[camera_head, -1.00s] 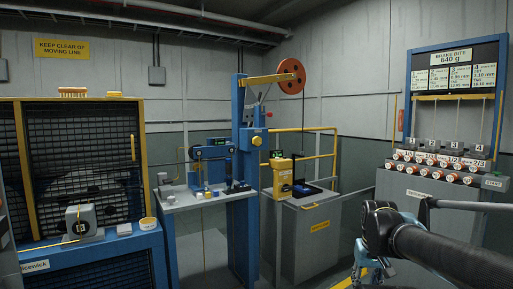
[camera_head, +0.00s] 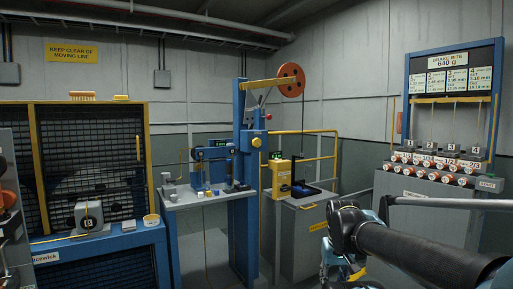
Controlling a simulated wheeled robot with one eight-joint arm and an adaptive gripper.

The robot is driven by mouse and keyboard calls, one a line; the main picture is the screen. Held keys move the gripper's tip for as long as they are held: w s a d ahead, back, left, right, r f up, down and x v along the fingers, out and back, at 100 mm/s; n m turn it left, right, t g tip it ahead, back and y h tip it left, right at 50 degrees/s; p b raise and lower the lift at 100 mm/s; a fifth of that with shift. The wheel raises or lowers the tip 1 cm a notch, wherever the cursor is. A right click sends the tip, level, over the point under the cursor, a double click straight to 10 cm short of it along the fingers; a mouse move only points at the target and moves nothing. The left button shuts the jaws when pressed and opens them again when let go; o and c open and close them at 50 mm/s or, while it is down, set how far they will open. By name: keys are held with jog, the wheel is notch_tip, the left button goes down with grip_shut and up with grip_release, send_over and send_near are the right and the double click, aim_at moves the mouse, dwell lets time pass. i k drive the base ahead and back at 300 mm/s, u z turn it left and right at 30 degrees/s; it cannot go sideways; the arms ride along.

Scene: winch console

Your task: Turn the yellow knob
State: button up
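A small round yellow knob (camera_head: 256,142) sits on the blue upright post (camera_head: 243,190) near the middle of the picture, a little above the work table. Its turn position is too small to tell. My arm reaches in from the lower right. My gripper (camera_head: 343,277) hangs at the bottom edge, right of the post and well apart from the knob. It is partly cut off and partly hidden by my arm, so I cannot tell whether its fingers are open or shut.
A grey table (camera_head: 205,196) with small instruments stands left of the post. A grey cabinet (camera_head: 308,240) with a yellow device (camera_head: 281,172) and yellow railing stands right. A mesh cage (camera_head: 85,165) is at left, a gauge console (camera_head: 432,190) at right. Some floor shows between.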

aim_at(256, 143)
jog(key=u, duration=0.05)
jog(key=i, duration=1)
jog(key=z, duration=0.05)
